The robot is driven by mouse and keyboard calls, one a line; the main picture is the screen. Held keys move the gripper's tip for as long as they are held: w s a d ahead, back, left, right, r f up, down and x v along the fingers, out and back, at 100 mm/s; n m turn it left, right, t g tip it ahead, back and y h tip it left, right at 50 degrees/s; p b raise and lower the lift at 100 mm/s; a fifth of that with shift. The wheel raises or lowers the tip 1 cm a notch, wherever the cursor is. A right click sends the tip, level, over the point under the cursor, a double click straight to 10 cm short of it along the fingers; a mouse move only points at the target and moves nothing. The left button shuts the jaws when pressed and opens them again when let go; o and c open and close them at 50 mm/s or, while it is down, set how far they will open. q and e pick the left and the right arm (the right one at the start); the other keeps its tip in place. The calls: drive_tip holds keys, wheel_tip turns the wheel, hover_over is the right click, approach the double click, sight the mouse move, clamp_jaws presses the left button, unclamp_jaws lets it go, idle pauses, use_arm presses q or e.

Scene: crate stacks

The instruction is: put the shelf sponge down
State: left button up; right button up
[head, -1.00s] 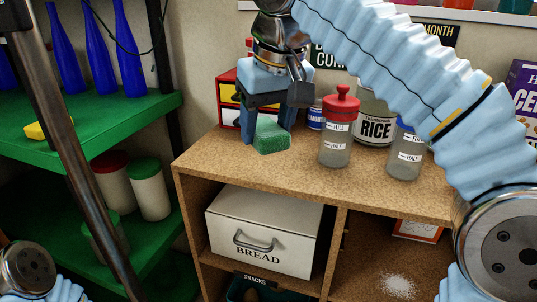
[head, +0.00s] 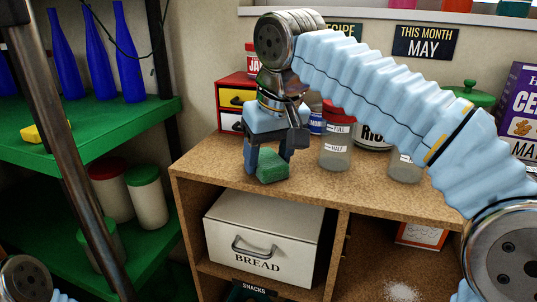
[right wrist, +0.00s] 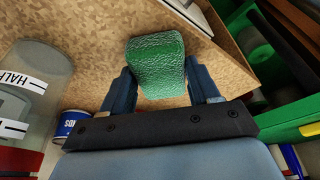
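The green sponge (head: 272,169) is over the front part of the brown shelf unit's top (head: 225,150). I cannot tell whether it touches the top or is just above it. My right gripper (head: 267,163) points down with one finger on each side of the sponge. My left gripper is not in view; only part of my left arm shows at the lower left.
Behind the gripper are a small drawer box (head: 232,97) and a red-lidded jar (head: 336,140). The rice jar (head: 374,138) is partly hidden by my right arm. A bread box (head: 262,238) stands below. Green shelves (head: 120,118) with blue bottles are at the left.

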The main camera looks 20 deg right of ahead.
drive_tip(key=o, duration=0.3)
drive_tip(key=p+v, duration=0.3)
drive_tip(key=v, duration=0.9)
drive_tip(key=shift+p, duration=0.35)
drive_tip(key=shift+r, duration=0.1)
